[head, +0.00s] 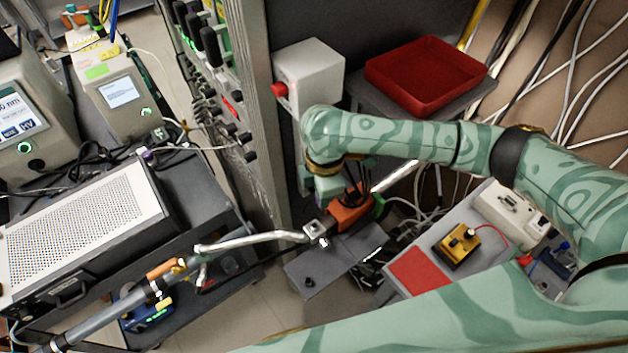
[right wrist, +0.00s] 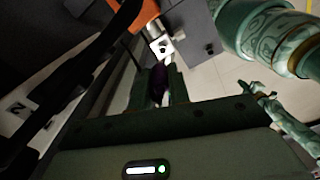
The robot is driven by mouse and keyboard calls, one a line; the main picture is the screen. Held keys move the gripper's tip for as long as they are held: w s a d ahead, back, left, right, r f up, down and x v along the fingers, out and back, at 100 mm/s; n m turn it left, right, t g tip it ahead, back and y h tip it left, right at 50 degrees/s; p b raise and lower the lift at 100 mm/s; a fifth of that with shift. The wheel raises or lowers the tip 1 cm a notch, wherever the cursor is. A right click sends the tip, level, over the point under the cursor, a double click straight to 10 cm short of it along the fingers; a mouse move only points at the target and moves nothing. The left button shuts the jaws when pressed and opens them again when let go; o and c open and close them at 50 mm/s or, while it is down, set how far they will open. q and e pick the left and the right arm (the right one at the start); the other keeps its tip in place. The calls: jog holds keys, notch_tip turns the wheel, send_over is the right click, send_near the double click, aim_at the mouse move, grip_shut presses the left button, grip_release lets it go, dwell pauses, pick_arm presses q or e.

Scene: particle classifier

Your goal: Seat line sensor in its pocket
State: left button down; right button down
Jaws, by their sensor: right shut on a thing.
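My right gripper (head: 336,188) is at the middle of the head view, low beside an orange housing (head: 351,212). In the right wrist view its two dark green fingers (right wrist: 160,86) are shut on a dark purple piece (right wrist: 159,82), likely the line sensor; the fingers hide part of it. A silver block with a dark hole (right wrist: 162,46) lies just beyond the fingertips, next to the orange housing (right wrist: 138,14). The silver block (head: 315,229) also shows in the head view. I cannot tell which opening is the pocket, nor whether the held piece touches anything. My left gripper is not in view.
A bent metal pipe (head: 250,240) runs left from the silver block. A tall rack (head: 232,100) stands close on the left. A red tray (head: 425,74) and a white box with a red button (head: 309,76) are behind.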

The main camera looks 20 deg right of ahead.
jog(key=n+p, duration=0.1)
jog(key=n, duration=0.1)
jog(key=a+n+p, duration=0.1)
jog(key=n, duration=0.1)
jog(key=shift+a+f, duration=0.1)
jog(key=shift+f, duration=0.05)
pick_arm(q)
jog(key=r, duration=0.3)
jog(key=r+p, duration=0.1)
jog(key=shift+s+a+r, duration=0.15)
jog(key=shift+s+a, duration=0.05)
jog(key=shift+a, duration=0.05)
pick_arm(e)
jog(key=n, duration=0.1)
jog(key=f+n, duration=0.1)
jog(key=n, duration=0.1)
jog(key=shift+s+a+f, duration=0.1)
jog(key=shift+a, duration=0.15)
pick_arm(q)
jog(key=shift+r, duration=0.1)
